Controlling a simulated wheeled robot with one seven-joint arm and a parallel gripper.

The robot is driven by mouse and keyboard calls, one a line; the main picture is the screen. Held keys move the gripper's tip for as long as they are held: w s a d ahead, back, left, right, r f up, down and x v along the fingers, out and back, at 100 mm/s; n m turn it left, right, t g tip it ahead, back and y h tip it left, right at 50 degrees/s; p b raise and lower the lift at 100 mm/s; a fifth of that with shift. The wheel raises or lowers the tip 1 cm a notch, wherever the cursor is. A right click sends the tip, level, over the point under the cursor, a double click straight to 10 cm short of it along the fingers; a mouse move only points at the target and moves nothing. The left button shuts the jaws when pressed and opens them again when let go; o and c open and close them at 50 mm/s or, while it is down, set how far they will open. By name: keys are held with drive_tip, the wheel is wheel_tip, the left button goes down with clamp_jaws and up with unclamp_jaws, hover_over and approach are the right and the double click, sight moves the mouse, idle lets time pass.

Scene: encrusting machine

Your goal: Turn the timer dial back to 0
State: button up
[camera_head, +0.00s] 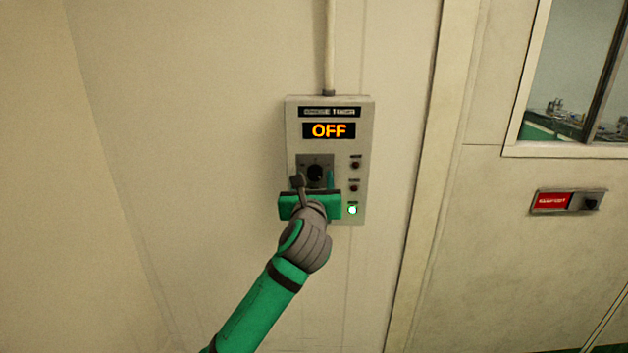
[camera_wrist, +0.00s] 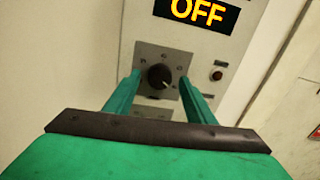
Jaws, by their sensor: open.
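The timer box (camera_head: 361,120) is fixed to the wall, and its display (camera_head: 328,131) reads OFF in orange. The black round timer dial (camera_head: 315,172) sits on a dark square plate below the display. My gripper (camera_head: 315,180) is in front of the box. In the wrist view my gripper (camera_wrist: 160,88) is open, with one green finger on each side of the dial and visible gaps between them.
Small indicators run down the box's right side; the lowest, a green light (camera_head: 352,210), is lit. A conduit (camera_head: 329,45) rises from the box. A red-labelled wall switch (camera_head: 567,201) and a window (camera_head: 575,75) are at the right. The wall left of the box is clear.

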drive_tip(key=shift+w, duration=0.15)
drive_tip(key=shift+c, duration=0.4)
drive_tip(key=c, duration=1)
drive_tip(key=shift+o, duration=0.2)
